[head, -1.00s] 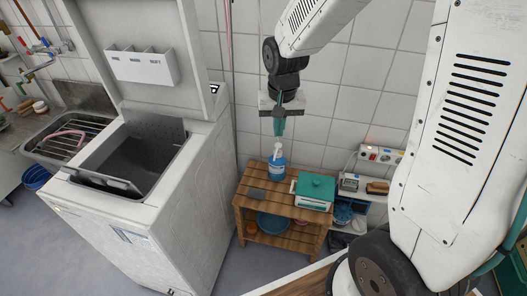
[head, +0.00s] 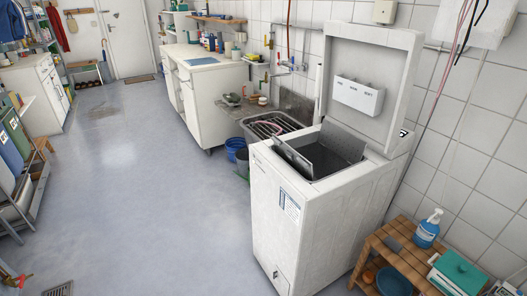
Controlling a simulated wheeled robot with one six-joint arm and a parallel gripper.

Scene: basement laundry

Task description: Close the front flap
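The white top-loading washing machine (head: 290,225) stands right of centre with its lid (head: 372,62) raised. Its top opening shows a dark grey drum (head: 324,163). The front flap (head: 292,158) is a thin grey panel at the front edge of the opening; it stands open, tilted up and outward. The rear flap (head: 341,143) is a grey panel standing open at the back, near the lid. My gripper and arm are out of view.
A wooden slatted table (head: 380,243) with a blue pump bottle (head: 427,229) and a teal-lidded box (head: 460,271) stands right of the machine. A sink (head: 270,125) and blue bucket (head: 235,148) are behind it. The grey floor (head: 150,180) to the left is open.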

